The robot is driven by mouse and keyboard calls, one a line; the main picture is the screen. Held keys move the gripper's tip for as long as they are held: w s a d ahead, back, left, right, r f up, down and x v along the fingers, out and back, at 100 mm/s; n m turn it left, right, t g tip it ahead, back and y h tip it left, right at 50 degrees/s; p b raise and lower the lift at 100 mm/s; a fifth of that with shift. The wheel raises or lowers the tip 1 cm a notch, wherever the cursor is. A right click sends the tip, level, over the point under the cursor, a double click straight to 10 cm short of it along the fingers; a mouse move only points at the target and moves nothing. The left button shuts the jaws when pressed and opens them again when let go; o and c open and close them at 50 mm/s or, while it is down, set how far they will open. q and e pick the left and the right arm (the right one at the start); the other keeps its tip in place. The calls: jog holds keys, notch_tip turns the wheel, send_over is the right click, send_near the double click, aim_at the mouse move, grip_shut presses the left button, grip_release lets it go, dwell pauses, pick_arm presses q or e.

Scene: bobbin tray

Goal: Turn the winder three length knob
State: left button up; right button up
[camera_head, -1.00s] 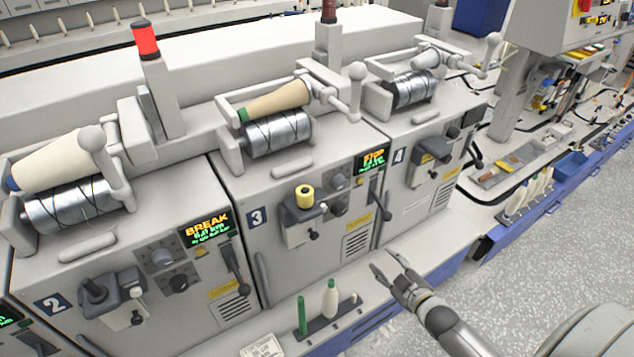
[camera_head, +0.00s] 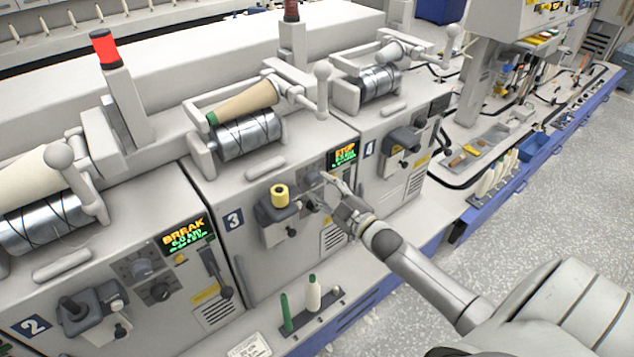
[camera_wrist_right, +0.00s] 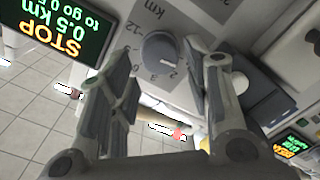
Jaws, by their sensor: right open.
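The length knob of winder three is a round dark grey dial (camera_wrist_right: 160,52) in the right wrist view, with printed numbers and "km" around it. In the head view the knob (camera_head: 312,177) shows small on the panel beside the STOP display (camera_head: 344,154). My right gripper (camera_head: 325,188) is at the panel, close to the knob. In the wrist view the right gripper (camera_wrist_right: 172,66) is open, its fingers on either side of the knob's lower part in the picture. Contact cannot be told. My left gripper is out of view.
Winder four stands right.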

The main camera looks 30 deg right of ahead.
aim_at(316, 182)
jog(key=shift+w+a, duration=0.1)
jog(key=shift+w, duration=1.55)
jog(key=c, duration=0.7)
jog(key=shift+c, duration=0.2)
jog(key=m+p, duration=0.1)
jog(key=m, duration=0.2)
jog(key=shift+m, duration=2.3)
